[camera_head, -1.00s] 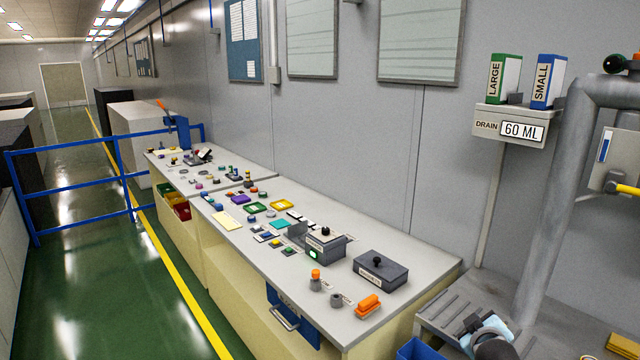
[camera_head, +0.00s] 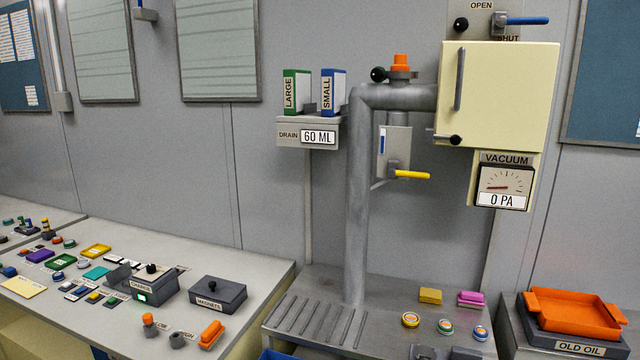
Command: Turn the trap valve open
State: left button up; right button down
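Two lever handles show in the head view. A yellow lever (camera_head: 411,175) sticks out to the right, about level, from the foot of a small grey box (camera_head: 395,145) with a blue strip, beside the thick grey pipe (camera_head: 357,210). A blue lever (camera_head: 527,20) points right, about level, between the words OPEN above and SHUT below, over a cream cabinet (camera_head: 510,95). I read no label saying trap, so I cannot tell which is the trap valve. Neither of my grippers is in view.
A vacuum gauge (camera_head: 505,186) reads 0 PA. A drain shelf (camera_head: 309,132) reads 60 ML. A metal bench (camera_head: 325,285) holds several tins and blocks. An orange tray (camera_head: 575,312) stands at the right. Parts cover the left table (camera_head: 240,270).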

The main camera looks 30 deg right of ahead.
aim_at(392, 173)
jog(key=z, duration=1.4)
